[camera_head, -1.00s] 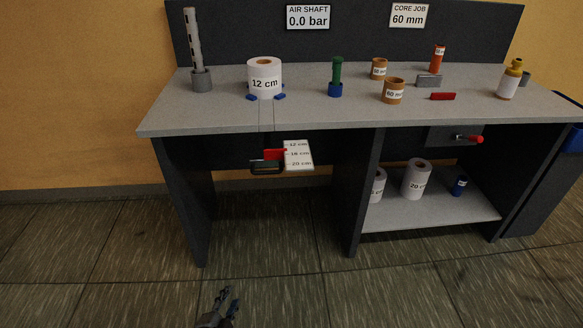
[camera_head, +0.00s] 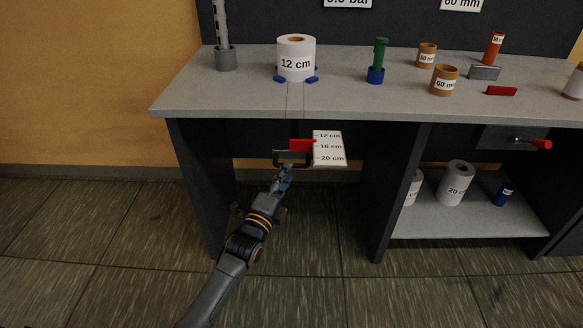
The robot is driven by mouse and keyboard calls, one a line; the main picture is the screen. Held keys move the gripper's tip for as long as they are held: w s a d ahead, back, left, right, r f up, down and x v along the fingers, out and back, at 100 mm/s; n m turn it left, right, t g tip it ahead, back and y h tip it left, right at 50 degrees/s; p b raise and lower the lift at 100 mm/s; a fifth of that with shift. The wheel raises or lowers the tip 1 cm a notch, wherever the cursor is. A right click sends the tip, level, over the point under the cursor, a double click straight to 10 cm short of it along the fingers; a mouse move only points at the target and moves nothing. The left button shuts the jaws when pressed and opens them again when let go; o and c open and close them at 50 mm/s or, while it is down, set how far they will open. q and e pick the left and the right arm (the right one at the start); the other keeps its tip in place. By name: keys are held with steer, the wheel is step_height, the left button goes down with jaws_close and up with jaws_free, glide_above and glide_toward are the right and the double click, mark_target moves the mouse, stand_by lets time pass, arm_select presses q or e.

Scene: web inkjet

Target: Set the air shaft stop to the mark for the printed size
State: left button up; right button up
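A white roll labelled 12 cm (camera_head: 295,62) stands on the bench between blue feet (camera_head: 281,78). Below the bench front, a white scale plate (camera_head: 329,149) reads 12, 16 and 20 cm from top to bottom. A red pointer (camera_head: 302,145) beside it is level with the 16 cm line. A dark loop handle (camera_head: 291,158) hangs just under the pointer. My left gripper (camera_head: 284,176) is just below the handle; I cannot tell whether it touches it or how far its fingers are apart. My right gripper is not in view.
A tall grey post (camera_head: 222,38) stands at the bench's left. A green-and-blue piece (camera_head: 376,65), brown cores (camera_head: 444,82) and a red block (camera_head: 501,91) stand to the right. A red-ended lever (camera_head: 534,143) sticks out below. White rolls (camera_head: 455,184) stand on the lower shelf (camera_head: 450,222).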

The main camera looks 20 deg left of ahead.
arm_select(q)
steer(key=shift+x, duration=1.95)
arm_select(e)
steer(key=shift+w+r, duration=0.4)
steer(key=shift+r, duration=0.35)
arm_select(q)
jaws_close()
